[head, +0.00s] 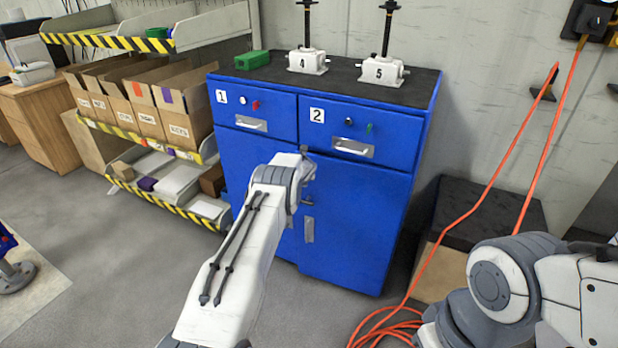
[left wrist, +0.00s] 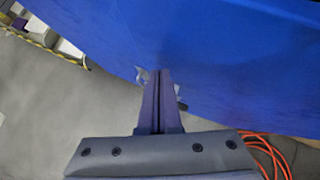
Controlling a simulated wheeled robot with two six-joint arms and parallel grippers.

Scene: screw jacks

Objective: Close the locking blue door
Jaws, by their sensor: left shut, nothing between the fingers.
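The blue cabinet has two lower doors. The right door (head: 355,220) looks flush with the cabinet front in the head view. The left door (head: 236,165) is partly covered by my left arm; I cannot tell whether it is fully shut. A metal handle (head: 309,229) shows near the seam between the doors. My left gripper (left wrist: 160,75) is shut and empty, its fingers pointing at the blue front (left wrist: 225,60) between small metal parts. I cannot tell whether it touches. In the head view my wrist hides the fingers. My right gripper is not in view.
Above the doors are drawers 1 (head: 255,110) and 2 (head: 345,130). Screw jacks 4 (head: 307,61) and 5 (head: 382,71) stand on the cabinet top. A box shelf (head: 150,130) stands left. An orange cable (head: 490,185) and dark-topped box (head: 485,215) are right.

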